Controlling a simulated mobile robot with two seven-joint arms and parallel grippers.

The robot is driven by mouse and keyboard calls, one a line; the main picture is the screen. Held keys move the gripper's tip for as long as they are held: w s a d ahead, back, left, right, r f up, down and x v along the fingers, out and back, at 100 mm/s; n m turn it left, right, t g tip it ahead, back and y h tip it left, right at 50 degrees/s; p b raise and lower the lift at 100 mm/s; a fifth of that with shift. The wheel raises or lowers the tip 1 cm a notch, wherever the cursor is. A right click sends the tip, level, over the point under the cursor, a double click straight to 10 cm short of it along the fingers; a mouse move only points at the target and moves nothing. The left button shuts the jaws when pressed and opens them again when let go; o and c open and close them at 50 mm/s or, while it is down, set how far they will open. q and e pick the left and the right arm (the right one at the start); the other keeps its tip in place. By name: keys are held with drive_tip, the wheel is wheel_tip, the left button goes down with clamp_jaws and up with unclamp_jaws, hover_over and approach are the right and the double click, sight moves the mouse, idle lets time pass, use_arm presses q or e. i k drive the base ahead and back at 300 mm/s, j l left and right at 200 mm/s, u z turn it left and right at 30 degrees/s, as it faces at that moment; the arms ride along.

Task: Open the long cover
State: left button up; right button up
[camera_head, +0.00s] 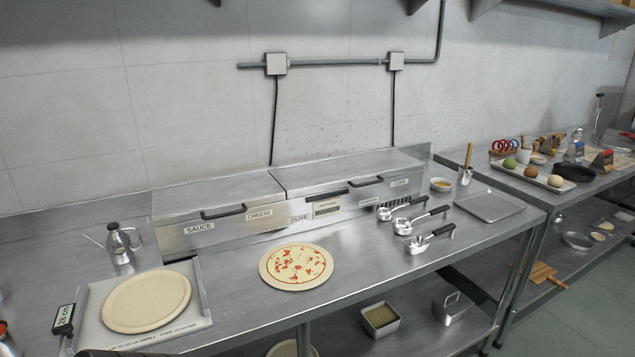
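A steel topping unit with two lids stands against the wall at the back of the counter. The right lid (345,170) looks like the longer one and lies flat and closed. A dark bar handle (366,182) is on its front edge, with another dark bar (333,194) to its left. The left lid (215,195) is also closed, with its own dark handle (223,212). Labels such as SAUCE, CHEESE and OLIVE are on the front. Neither of my grippers can be made out. A dark sliver at the bottom left edge is too cut off to identify.
A pizza (297,266) lies on the counter before the unit. Several steel ladles (425,240) lie to its right, near an empty tray (490,206). Counter between pizza and ladles is clear.

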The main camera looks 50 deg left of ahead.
sight(364, 169)
drive_tip(key=u, duration=1.4)
drive_tip(key=i+l+u, duration=0.2)
drive_tip(key=u, duration=0.15)
drive_tip(key=i+l+u, duration=0.2)
drive_tip(key=u, duration=0.15)
drive_tip(key=i+l+u, duration=0.3)
drive_tip(key=k+l, duration=0.05)
drive_tip(key=k, duration=0.05)
